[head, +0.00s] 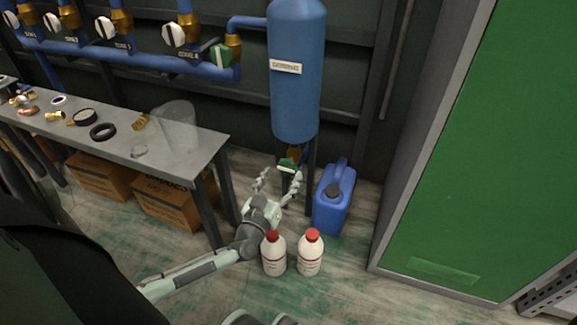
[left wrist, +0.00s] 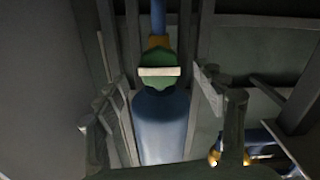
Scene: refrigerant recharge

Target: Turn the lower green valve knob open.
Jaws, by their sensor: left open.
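The lower green valve knob (head: 288,165) is below the blue tank (head: 297,75), on a brass fitting. In the left wrist view the knob (left wrist: 158,60) carries a white bar that lies level across its face. My left gripper (head: 279,178) is open, with its fingers spread just in front of and below the knob. In the left wrist view its fingers (left wrist: 158,85) stand to either side of the knob, with clear gaps and no contact visible. Another green knob (head: 221,57) is higher up on the pipe. My right gripper is not in view.
Two white bottles with red caps (head: 273,256) (head: 310,254) stand close to my left wrist. A blue jerrycan (head: 334,200) is right of the tank's legs. A table (head: 190,168) with small parts and cardboard boxes (head: 172,204) beneath is at left.

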